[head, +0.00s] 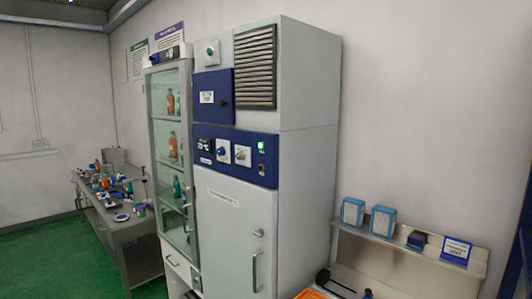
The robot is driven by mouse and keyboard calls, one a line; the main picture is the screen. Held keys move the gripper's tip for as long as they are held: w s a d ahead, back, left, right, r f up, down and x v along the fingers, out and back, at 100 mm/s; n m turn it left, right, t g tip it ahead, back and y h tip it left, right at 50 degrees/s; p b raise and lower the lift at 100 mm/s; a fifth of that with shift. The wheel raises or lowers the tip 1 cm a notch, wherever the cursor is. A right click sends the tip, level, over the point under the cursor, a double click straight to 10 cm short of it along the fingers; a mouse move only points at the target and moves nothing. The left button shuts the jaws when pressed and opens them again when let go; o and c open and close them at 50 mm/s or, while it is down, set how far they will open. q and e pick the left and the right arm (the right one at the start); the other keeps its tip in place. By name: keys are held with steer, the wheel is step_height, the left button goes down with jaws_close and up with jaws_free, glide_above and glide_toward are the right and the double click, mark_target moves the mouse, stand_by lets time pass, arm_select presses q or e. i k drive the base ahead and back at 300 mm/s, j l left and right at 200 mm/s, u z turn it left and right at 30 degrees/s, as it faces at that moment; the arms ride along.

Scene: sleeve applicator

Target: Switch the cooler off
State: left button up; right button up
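A tall grey cabinet (236,228), which looks like the cooler, stands in the middle of the head view with its lower door shut. Its blue control panel (231,171) carries a dark display (204,144), a left dial (222,150) and a right dial (242,155). A green lamp (261,145) at the panel's right is lit, with a dark round control (261,169) below it. The labels are too small to read. A glass-door cabinet (189,249) holding bottles adjoins it on the left. Neither of my grippers is in view.
A grey bench (139,254) with many small items stands at the left. At the right, a shelf (400,249) holds two blue-and-white boxes (367,217) and smaller items. An orange tray (311,294) shows at the bottom. Green floor (50,262) is clear at the left.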

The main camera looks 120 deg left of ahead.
mark_target(241, 155)
steer(key=u, duration=4.2)
